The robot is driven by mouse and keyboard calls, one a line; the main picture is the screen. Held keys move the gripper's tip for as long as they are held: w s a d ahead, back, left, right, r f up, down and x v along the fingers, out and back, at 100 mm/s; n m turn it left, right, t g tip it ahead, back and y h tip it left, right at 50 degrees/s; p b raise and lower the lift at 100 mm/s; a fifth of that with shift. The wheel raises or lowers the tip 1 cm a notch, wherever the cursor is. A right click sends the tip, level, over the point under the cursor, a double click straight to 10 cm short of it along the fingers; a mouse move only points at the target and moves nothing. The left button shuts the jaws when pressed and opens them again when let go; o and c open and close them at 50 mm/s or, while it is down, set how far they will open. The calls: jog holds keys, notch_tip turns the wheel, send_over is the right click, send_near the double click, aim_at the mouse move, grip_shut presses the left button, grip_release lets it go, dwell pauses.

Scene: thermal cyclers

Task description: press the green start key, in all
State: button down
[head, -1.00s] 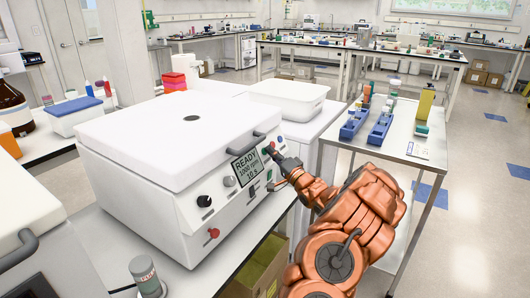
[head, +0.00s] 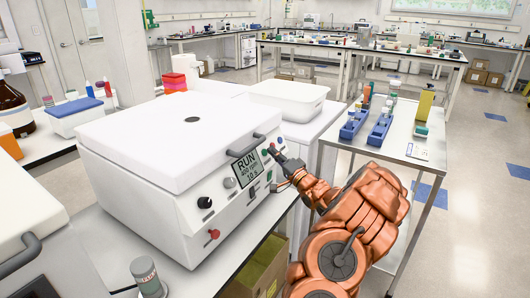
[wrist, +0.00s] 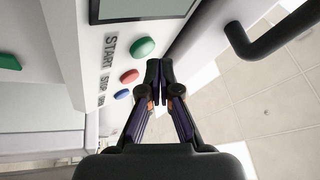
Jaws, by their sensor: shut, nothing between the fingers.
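The white machine (head: 150,150) stands on the bench at the left, lid closed. Its display (head: 246,168) reads RUN, with a number that looks like 400 rpm, and 10 s. In the wrist view the round green start key (wrist: 142,47) sits beside the word START, with a red key (wrist: 129,76) and a blue key (wrist: 122,94) in line with it. My gripper (wrist: 159,68) is shut and empty. Its fingertips are just right of and below the green key in that view, seemingly apart from it. In the head view my gripper (head: 272,156) is at the panel's right end and partly hides the keys.
A dark handle (head: 246,146) sticks out from the lid's front above the display. A white tub (head: 290,100) stands behind the machine. Open floor lies further right.

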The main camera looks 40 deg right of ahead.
jog(key=shift+s, duration=0.1)
jog(key=shift+s+d+r+p, duration=0.2)
jog(key=shift+s+r+p, duration=0.15)
jog(key=shift+s, duration=0.4)
jog(key=shift+s+d+r+p, duration=0.25)
jog(key=shift+s+r+p, duration=0.15)
jog(key=shift+s, duration=0.3)
jog(key=shift+s+d+r+p, duration=0.2)
jog(key=shift+s+r+p, duration=0.15)
jog(key=shift+s, duration=0.4)
